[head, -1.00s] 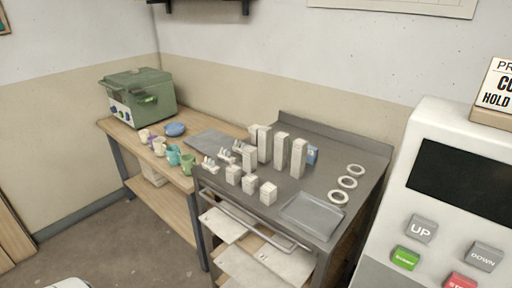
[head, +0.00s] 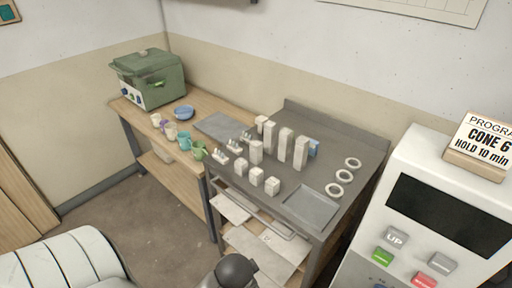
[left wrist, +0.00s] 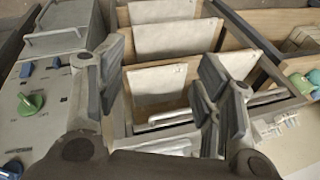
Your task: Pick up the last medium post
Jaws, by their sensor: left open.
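In the head view, a group of white posts stands upright on the grey metal cart top (head: 345,150). A medium post (head: 256,152) stands in front of the tall posts (head: 285,144). Another post (head: 261,124) stands at the back left, partly hidden, so its height is unclear. Short posts (head: 256,176) stand in a row nearer the front. In the left wrist view my left gripper (left wrist: 160,72) is open, with nothing between its fingers. It faces the cart's shelf side, and no post shows there. My right gripper is in neither view.
White rings (head: 334,190) and a flat grey tray (head: 310,205) lie on the cart's right part. Small white stilts (head: 234,151) lie at its left. Mugs (head: 185,141) and a green kiln (head: 149,78) stand on the wooden bench. A white control box (head: 420,215) stands at right.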

